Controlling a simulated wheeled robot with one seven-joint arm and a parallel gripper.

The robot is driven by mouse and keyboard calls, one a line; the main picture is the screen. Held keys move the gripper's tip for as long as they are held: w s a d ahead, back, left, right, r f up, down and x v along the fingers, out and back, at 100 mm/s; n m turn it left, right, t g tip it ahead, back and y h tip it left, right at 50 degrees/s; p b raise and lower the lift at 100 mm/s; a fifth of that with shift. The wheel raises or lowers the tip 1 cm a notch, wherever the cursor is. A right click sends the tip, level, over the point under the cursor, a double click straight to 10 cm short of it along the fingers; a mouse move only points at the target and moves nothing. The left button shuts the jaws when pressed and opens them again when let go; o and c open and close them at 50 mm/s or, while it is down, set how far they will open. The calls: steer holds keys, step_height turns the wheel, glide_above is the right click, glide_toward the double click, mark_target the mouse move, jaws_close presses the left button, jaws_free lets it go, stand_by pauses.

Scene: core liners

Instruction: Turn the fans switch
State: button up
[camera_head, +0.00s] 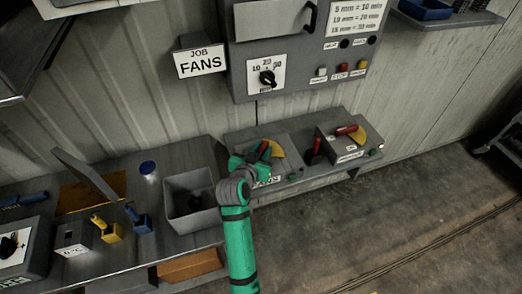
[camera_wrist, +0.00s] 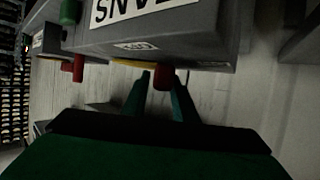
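The left switch box (camera_head: 285,165) on the bench has a red handle (camera_head: 264,148) beside a yellow plate (camera_head: 275,149). Its front label is mostly hidden by my arm. In the wrist view the box shows upside down, with a white label (camera_wrist: 125,8) ending in "ANS". My gripper (camera_head: 253,157) is at this handle. In the wrist view the red handle (camera_wrist: 163,77) shows between the two green fingertips (camera_wrist: 160,88). The fingers are apart, with a narrow gap to the handle on the left. Contact is unclear on the right.
A second switch box (camera_head: 347,147) with a red handle (camera_head: 346,129) stands to the right. A sign (camera_head: 200,62) reads "JOB FANS". A grey timer panel (camera_head: 300,60) hangs above. An open grey bin (camera_head: 190,195) stands left of my arm, with small blue and yellow items further left.

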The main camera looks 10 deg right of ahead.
steer(key=shift+o, duration=0.6)
steer(key=v, duration=1.1)
steer(key=shift+f, duration=0.1)
